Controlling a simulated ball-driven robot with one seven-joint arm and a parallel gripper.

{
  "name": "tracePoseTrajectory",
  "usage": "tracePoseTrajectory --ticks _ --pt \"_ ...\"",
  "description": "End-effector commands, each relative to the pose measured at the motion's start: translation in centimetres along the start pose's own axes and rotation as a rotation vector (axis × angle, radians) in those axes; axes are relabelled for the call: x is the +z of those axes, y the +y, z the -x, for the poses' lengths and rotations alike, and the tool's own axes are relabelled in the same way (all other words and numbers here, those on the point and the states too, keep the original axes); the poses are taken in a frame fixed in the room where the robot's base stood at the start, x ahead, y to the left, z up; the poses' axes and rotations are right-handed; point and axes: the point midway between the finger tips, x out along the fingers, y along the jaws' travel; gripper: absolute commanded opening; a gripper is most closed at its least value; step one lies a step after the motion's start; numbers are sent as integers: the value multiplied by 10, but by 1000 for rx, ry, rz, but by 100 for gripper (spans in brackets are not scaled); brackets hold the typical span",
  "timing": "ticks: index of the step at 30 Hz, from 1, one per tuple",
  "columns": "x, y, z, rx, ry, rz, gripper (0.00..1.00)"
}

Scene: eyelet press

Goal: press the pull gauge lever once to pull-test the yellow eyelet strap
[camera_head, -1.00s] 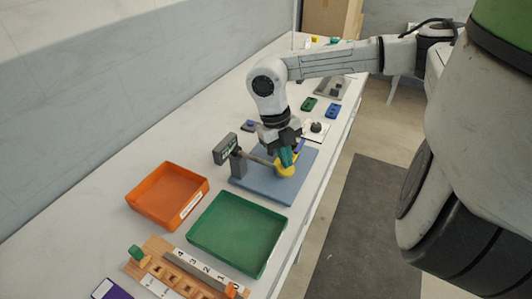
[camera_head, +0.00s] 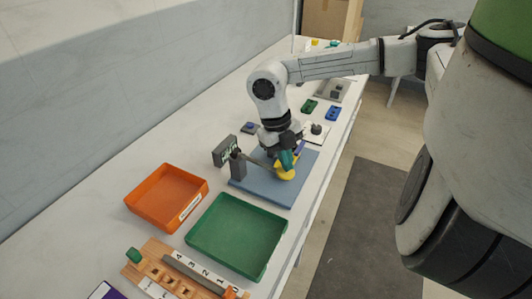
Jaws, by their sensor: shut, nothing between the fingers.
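The pull gauge has a dark display (camera_head: 225,151) and a grey post (camera_head: 237,166) on a blue base plate (camera_head: 262,190). Its lever arm (camera_head: 256,160) runs from the post toward my gripper. My gripper (camera_head: 287,166) has teal fingers that are shut, with nothing between them. They point down at a yellow rounded part (camera_head: 285,175) on the right of the plate and appear to touch it. I cannot tell whether this part is the lever's end or the eyelet strap. The fingers hide some of it. A thin purple-blue piece (camera_head: 300,148) shows just behind.
An orange tray (camera_head: 133,203) and a green tray (camera_head: 195,238) lie in front of the gauge. A wooden numbered rack (camera_head: 160,265) is at the near edge. Green (camera_head: 309,105) and blue (camera_head: 333,113) blocks lie farther back. A bare bench strip runs along the wall.

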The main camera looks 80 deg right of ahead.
Motion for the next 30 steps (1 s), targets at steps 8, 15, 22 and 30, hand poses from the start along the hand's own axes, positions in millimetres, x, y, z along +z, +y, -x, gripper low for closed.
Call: tracePoseTrajectory --ticks 8,15,22,30 --pt "0 0 12 2 -1 0 0" --pt "0 0 24 1 -3 0 0" --pt "0 0 32 2 -1 0 0" --pt "0 0 43 1 -2 0 0"
